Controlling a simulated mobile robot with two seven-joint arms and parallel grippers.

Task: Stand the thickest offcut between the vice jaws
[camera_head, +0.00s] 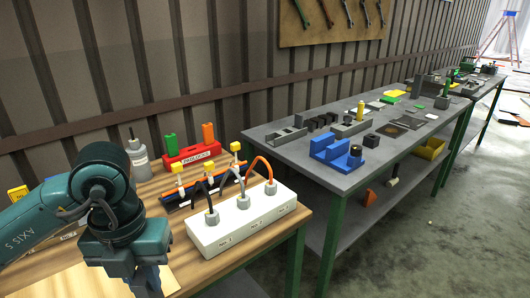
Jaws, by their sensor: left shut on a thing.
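My left gripper (146,283) comes in from the left and points down over a pale board at the bottom edge of the view. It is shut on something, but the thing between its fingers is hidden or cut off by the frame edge. No vice can be made out for certain. A blue fixture (330,150) with upright parts stands on the grey table, and I cannot tell whether it is the vice. No offcut can be told apart by thickness here. My right gripper is not in view.
A white socket box (240,226) with plugged cables stands right of my left gripper on the wooden bench. Behind it are a red holder (190,154) and a grey bottle (140,162). The grey table (290,150) carries several small blocks.

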